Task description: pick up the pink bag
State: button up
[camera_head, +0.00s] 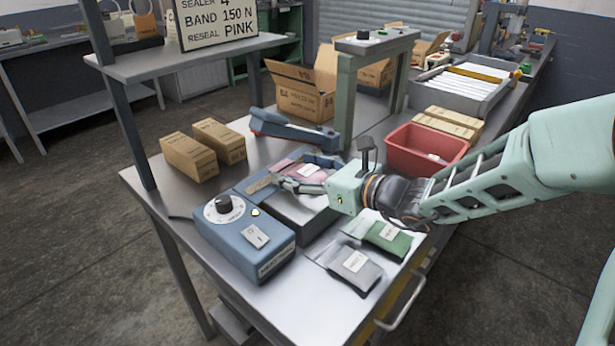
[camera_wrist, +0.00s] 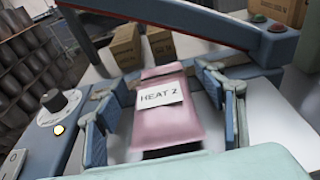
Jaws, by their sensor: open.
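The pink bag (camera_wrist: 167,125) has a white label reading "HEAT 2" and lies on the blue sealer machine (camera_head: 242,240). In the head view the pink bag (camera_head: 297,170) is partly hidden behind my gripper (camera_head: 285,185). In the wrist view my gripper (camera_wrist: 160,105) is open, with one finger on each side of the bag. The fingers stand apart from the bag's edges, as far as I can see. The sealer's dial (camera_head: 223,209) and yellow light show at its front left.
A grey bag (camera_head: 350,266) and a green bag (camera_head: 387,238) lie at the front right. A red bin (camera_head: 426,150) stands behind my arm. The sealer's raised blue arm (camera_head: 292,130) and cardboard boxes (camera_head: 188,158) are beyond the bag.

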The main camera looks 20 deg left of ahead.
jog(key=c, duration=1.4)
jog(key=shift+r, duration=0.1)
